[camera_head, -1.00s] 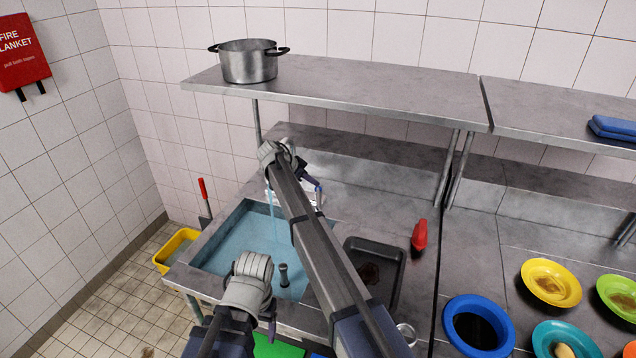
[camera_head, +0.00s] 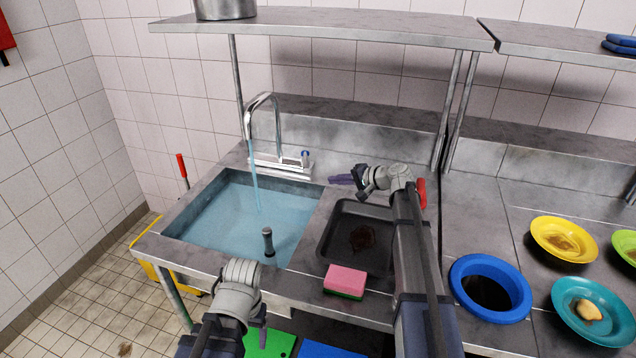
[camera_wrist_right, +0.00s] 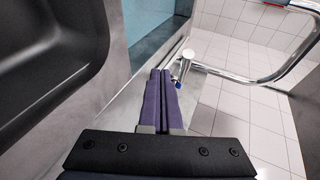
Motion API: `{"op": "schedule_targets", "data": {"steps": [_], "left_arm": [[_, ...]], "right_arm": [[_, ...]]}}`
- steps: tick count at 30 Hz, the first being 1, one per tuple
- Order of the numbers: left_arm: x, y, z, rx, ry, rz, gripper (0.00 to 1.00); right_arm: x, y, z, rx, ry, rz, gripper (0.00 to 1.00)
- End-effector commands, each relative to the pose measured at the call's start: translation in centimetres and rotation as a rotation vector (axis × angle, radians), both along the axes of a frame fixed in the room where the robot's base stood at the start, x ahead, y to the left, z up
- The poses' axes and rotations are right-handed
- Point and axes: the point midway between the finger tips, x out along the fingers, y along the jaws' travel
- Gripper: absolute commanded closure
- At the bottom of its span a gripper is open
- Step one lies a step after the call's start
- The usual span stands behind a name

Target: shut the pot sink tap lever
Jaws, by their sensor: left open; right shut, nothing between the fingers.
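The chrome pot sink tap (camera_head: 263,110) stands at the back edge of the sink (camera_head: 160,222). A blue stream runs from its curved spout into the blue water. Its blue-capped lever (camera_head: 305,157) is at the right end of the tap base. The lever also shows in the right wrist view (camera_wrist_right: 181,70), just beyond my fingertips. My right gripper (camera_head: 337,180) is shut and empty, to the right of the lever and apart from it. Its purple fingers (camera_wrist_right: 160,74) point towards the tap. My left gripper (camera_head: 264,318) is open in front of the sink, its fingers partly hidden.
A dark plug stands in the sink (camera_head: 268,241). A black tray (camera_head: 330,255) and a pink-green sponge (camera_head: 345,280) lie right of it. A red object (camera_head: 421,190) is partly behind my right arm. A shelf (camera_head: 330,30) spans above. Bowls stand at right.

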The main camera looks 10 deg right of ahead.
Motion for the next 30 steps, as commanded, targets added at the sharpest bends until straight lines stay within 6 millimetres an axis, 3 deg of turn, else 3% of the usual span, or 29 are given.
{"op": "schedule_targets", "data": {"steps": [1,6,12,20,30], "left_arm": [[0.0,0.0,-1.6,0.0,0.0,0.0,0.26],[0.0,0.0,-2.8,0.0,0.0,0.0,0.26],[0.0,0.0,-3.0,0.0,0.0,0.0,0.26],[0.0,0.0,-3.3,0.0,0.0,0.0,0.26],[0.0,0.0,-4.3,0.0,0.0,0.0,0.26]], "right_arm": [[-0.6,-1.5,-0.2,0.038,-0.059,-0.023,1.0],[-1.1,-4.6,2.1,0.116,-0.21,-0.075,1.0],[-1.3,-5.7,3.1,0.14,-0.26,-0.093,1.0],[0.4,-4.5,2.8,0.141,-0.258,-0.091,1.0],[5.9,-0.4,1.8,0.141,-0.258,-0.088,1.0]]}}
